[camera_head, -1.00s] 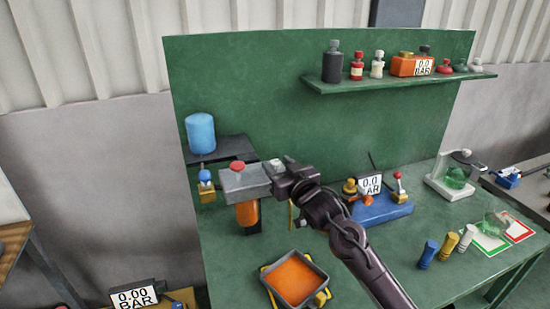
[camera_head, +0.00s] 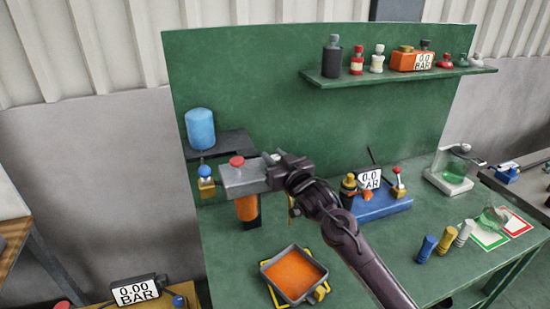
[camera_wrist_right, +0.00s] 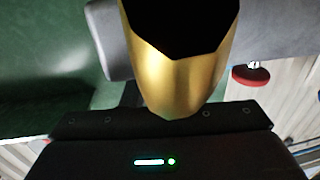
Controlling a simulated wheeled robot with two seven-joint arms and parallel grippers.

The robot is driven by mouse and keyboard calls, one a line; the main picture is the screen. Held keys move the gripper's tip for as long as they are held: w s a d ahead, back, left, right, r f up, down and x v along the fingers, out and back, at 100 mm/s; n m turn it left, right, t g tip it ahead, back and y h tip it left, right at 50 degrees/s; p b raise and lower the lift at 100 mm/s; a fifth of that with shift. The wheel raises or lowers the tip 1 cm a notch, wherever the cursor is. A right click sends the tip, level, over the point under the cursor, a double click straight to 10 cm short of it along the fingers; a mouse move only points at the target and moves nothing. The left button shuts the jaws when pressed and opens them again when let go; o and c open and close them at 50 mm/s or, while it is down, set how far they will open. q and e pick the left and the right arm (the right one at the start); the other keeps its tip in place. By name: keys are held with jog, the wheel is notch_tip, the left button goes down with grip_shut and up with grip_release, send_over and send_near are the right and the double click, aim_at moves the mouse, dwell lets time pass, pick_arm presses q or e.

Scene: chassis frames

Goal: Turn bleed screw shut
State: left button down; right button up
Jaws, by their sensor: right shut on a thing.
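A grey block (camera_head: 243,178) with a red knob (camera_head: 237,161) on top and an orange cylinder (camera_head: 247,207) beneath stands at the bench's left. My right gripper (camera_head: 275,164) is at the block's right end. In the right wrist view, a gold part with a dark faceted face (camera_wrist_right: 178,82) fills the space in front of the gripper; it appears to be the bleed screw, and my right gripper is shut on it. The gripper hides this part in the head view. How far the screw is turned cannot be told. My left gripper is not in view.
A tray of orange liquid (camera_head: 293,273) sits in front of the block. Several small bottles are on the shelf (camera_head: 400,77).

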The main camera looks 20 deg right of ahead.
jog(key=shift+h, duration=0.3)
jog(key=shift+a+f+m+h+b, duration=0.1)
jog(key=shift+m+h+b, duration=0.5)
jog(key=shift+m+h, duration=0.4)
jog(key=m+h, duration=0.1)
jog(key=h, duration=0.1)
jog(key=shift+h, duration=0.4)
jog(key=m+g+h, duration=0.1)
jog(key=m+h, duration=0.3)
jog(key=h, duration=0.1)
jog(key=shift+m+g+h, duration=0.9)
jog(key=shift+h, duration=0.8)
jog(key=o, duration=1)
jog(key=shift+c, duration=0.2)
